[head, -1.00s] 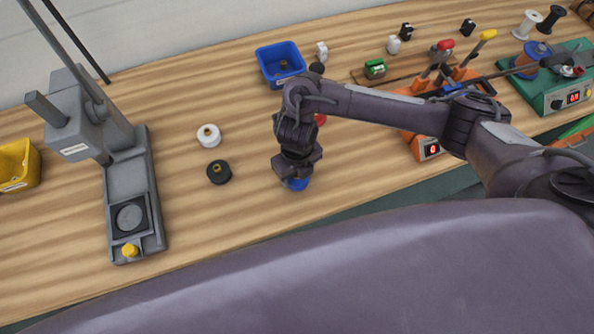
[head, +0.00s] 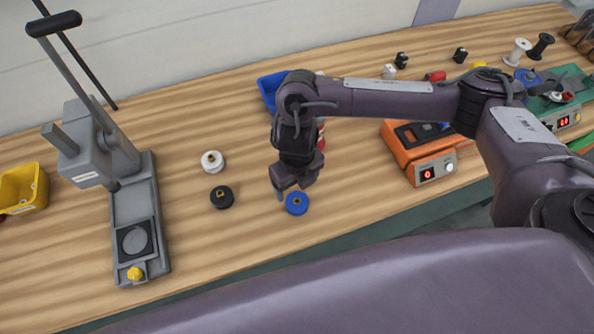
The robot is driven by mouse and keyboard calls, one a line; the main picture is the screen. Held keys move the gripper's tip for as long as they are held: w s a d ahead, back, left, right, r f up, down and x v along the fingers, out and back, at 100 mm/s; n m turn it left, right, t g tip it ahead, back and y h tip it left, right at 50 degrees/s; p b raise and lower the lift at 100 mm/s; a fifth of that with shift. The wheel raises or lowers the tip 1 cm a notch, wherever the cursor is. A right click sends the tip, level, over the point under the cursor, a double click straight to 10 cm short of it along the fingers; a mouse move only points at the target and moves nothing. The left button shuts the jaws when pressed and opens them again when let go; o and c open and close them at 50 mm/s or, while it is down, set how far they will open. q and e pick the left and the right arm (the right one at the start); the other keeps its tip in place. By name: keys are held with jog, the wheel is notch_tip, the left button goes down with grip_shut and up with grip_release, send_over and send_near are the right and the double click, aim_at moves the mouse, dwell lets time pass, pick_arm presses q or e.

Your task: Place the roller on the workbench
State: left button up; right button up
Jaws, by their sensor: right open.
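The blue roller (head: 297,204), a small round disc with a brass-coloured centre, lies flat on the wooden workbench (head: 80,240) near its front edge. My right gripper (head: 294,192) is open and just above the blue roller, apart from it as far as I can see. A white roller (head: 212,161) and a black roller (head: 222,197) lie on the bench to the left of it. My left gripper is not in view.
A grey lever press (head: 134,200) stands at the left, beside a yellow bin (head: 22,188). A blue bin (head: 268,86) is partly hidden behind my arm. An orange device (head: 420,160) with a red display stands at the right. Bench between press and rollers is clear.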

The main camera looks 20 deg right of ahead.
notch_tip(320, 180, up, 4)
jog(key=shift+f, duration=0.25)
dwell(0.5)
